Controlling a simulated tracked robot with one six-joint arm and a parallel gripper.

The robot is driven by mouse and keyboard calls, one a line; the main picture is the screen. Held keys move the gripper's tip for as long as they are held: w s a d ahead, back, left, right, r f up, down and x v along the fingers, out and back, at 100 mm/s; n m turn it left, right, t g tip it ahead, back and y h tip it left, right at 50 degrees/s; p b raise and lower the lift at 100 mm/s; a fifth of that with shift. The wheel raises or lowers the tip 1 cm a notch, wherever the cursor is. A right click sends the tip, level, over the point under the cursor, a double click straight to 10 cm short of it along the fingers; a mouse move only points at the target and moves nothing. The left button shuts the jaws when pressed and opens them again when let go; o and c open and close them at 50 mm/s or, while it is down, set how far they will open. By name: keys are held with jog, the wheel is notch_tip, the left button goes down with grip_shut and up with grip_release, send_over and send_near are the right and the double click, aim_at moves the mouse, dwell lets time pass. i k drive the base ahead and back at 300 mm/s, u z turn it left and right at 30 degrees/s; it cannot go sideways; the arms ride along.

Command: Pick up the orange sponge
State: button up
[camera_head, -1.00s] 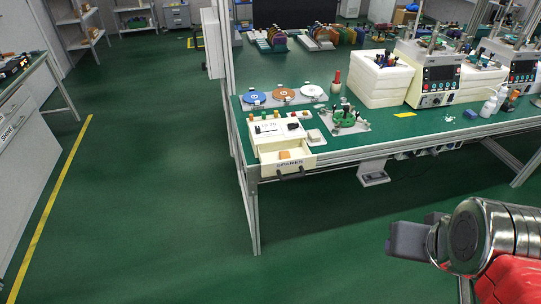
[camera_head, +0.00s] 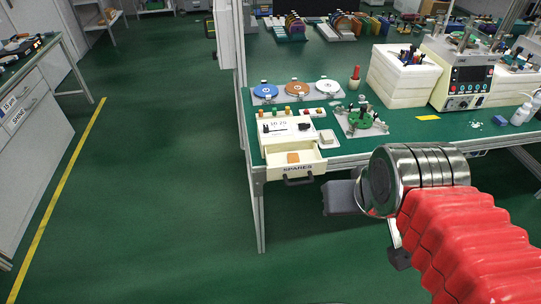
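A small orange sponge (camera_head: 293,158) lies in the open drawer (camera_head: 309,168) labelled SPARES, at the front of a cream box on the green-topped bench. My gripper (camera_head: 340,197) is a dark grey block at the end of my metal wrist, in the lower right middle of the view. In the picture it is below and to the right of the drawer, apart from the sponge. Its fingers are not clearly distinguishable, so I cannot tell whether it is open or shut. Nothing is visibly held.
The cream box (camera_head: 284,128) stands near the bench's left front corner. White stacked trays (camera_head: 402,75) and a control unit (camera_head: 461,75) stand farther right. The floor left of the bench is clear.

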aim_at(292, 158)
jog(key=u, duration=0.7)
jog(key=i, duration=1.05)
jog(key=u, duration=0.55)
